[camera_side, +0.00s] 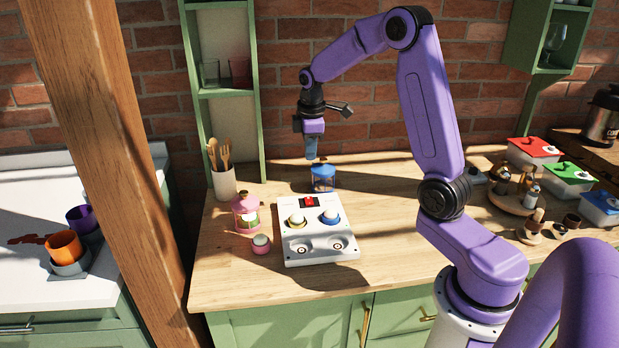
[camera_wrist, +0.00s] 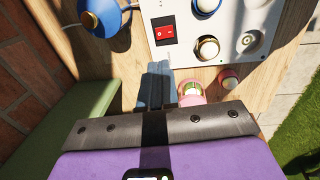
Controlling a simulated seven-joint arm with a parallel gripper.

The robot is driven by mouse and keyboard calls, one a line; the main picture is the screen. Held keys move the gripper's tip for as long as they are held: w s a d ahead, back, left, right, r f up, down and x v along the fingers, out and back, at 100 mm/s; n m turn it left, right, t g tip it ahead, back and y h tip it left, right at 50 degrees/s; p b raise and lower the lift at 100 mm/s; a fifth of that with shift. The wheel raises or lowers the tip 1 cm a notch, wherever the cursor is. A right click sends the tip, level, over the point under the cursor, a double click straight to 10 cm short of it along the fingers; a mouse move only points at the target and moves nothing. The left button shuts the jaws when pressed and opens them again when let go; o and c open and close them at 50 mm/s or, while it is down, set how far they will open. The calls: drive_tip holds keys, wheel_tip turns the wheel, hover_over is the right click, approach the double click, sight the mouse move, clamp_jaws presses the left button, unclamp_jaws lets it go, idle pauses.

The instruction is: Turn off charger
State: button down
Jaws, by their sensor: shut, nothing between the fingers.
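The charger (camera_side: 318,233) is a white box on the wooden counter, with a red rocker switch (camera_side: 309,202) in a black frame at its back edge. The switch also shows in the wrist view (camera_wrist: 165,31), up and slightly right of the fingertips. Two round white-topped pieces, one with a yellow ring (camera_side: 297,219) and one with a blue ring (camera_side: 330,216), sit in the charger's back sockets. The two front sockets look empty. My gripper (camera_side: 311,158) is shut and empty, pointing down above and behind the charger, apart from it. I cannot tell which way the switch is set.
A blue lantern (camera_side: 323,178) stands behind the charger, close below my gripper. A pink lantern (camera_side: 246,214) and a small pink-based round piece (camera_side: 261,245) stand left of the charger. A utensil cup (camera_side: 224,184) is farther left.

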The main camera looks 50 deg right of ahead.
sight(309, 198)
drive_tip(key=shift+f, duration=0.1)
drive_tip(key=f, duration=0.9)
drive_tip(key=w+d+f, duration=0.1)
drive_tip(key=f, duration=0.3)
drive_tip(key=shift+w+d+f, duration=0.1)
drive_tip(key=shift+f, duration=0.25)
